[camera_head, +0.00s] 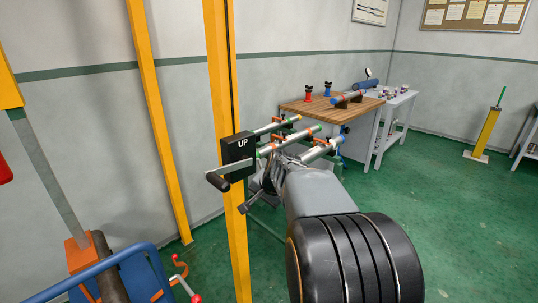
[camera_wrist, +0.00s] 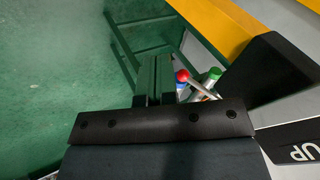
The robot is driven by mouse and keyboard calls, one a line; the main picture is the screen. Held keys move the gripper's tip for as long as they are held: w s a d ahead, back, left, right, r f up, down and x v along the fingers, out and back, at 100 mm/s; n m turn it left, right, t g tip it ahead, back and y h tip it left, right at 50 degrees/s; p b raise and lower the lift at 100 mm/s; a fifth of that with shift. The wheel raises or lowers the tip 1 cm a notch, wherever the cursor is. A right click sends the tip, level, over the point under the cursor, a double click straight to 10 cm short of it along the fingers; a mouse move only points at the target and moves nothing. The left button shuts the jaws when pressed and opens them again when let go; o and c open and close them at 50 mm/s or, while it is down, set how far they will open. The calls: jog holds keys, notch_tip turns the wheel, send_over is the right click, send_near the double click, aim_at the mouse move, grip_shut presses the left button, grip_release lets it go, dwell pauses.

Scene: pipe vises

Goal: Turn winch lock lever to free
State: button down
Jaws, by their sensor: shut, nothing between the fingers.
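The winch is a black box marked UP (camera_head: 238,152) on a yellow post, with a crank and black grip (camera_head: 217,181) at its left. In the wrist view the UP label (camera_wrist: 302,152) is at lower right. A thin pale lever with a red ball (camera_wrist: 182,76) shows just right of my fingers in the wrist view. I cannot tell if it is the winch lock lever, and its base is hidden. My gripper (camera_head: 252,202) is just right of and below the winch box. Its fingers (camera_wrist: 155,72) are shut and empty, apart from the red ball.
The yellow post (camera_head: 222,80) stands close beside my gripper. Capped pipes (camera_head: 288,140) extend behind my wrist. A wooden workbench (camera_head: 318,107) stands beyond. A blue tube frame (camera_head: 100,268) is at lower left. Green floor (camera_head: 450,220) is open on the right.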

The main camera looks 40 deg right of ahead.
jog(key=w+d+r+m+t+p, duration=0.1)
jog(key=w+d+r+m+p, duration=0.1)
jog(key=d+r+m+p, duration=0.45)
jog(key=w+d+f+n+h+b, duration=0.1)
jog(key=w+d+f+n, duration=0.1)
jog(key=w+f, duration=0.6)
jog(key=shift+d+f, duration=0.35)
jog(key=shift+f, duration=0.35)
jog(key=shift+n, duration=0.25)
